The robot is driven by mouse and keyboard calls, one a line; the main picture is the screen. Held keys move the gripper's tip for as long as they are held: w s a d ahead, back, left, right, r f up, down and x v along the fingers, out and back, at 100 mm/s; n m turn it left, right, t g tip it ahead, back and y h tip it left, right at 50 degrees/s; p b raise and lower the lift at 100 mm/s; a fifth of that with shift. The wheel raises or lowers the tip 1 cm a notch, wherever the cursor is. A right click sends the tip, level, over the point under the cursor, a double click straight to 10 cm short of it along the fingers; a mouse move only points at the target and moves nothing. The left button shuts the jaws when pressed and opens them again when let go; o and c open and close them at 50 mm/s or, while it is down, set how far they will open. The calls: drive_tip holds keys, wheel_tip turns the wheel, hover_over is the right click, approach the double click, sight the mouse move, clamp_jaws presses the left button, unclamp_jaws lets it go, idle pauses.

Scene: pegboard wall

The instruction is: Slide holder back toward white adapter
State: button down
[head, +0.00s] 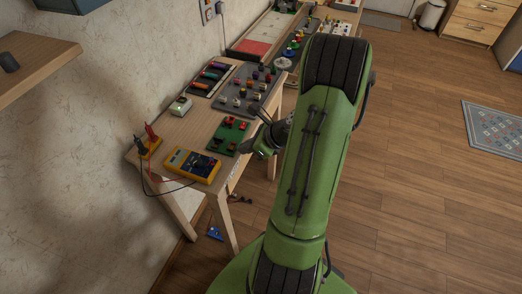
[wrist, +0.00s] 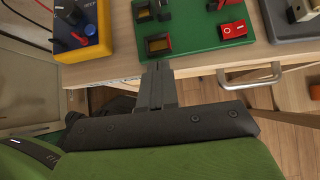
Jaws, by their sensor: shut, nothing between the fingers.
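A small yellow holder (head: 149,149) with red and black probes upright in it stands at the left front corner of the workbench. A white box (head: 181,106), which looks like the white adapter, sits farther back near the wall, apart from the holder. My gripper (wrist: 159,76) is shut and empty. In the wrist view its fingertips are at the bench's front edge, just short of the green switch board (wrist: 195,28). In the head view my arm hides much of the gripper. The wrist view does not show the holder or the white box.
A yellow multimeter (head: 192,166) with leads lies between the holder and the green board (head: 229,136); it also shows in the wrist view (wrist: 82,35). A grey board of knobs (head: 247,90) and a tray of coloured cylinders (head: 211,79) lie farther back. Bare wood separates holder and white box.

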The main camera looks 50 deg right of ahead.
drive_tip(key=shift+w+a, duration=0.1)
drive_tip(key=shift+w, duration=0.3)
drive_tip(key=shift+w+a+r, duration=0.15)
drive_tip(key=shift+w, duration=0.15)
drive_tip(key=w+a+p, duration=0.1)
drive_tip(key=w+p, duration=0.1)
drive_tip(key=w, duration=0.1)
drive_tip(key=w+a+p, duration=0.2)
drive_tip(key=w, duration=0.2)
drive_tip(key=w+a+p, duration=0.1)
drive_tip(key=w+p, duration=0.1)
drive_tip(key=w, duration=0.2)
drive_tip(key=shift+w+a+r, duration=0.1)
drive_tip(key=shift+w+a, duration=0.05)
drive_tip(key=shift+w, duration=0.1)
drive_tip(key=shift+w+a+f, duration=0.15)
drive_tip(key=shift+w+f, duration=0.05)
drive_tip(key=shift+w, duration=0.35)
drive_tip(key=shift+s, duration=0.1)
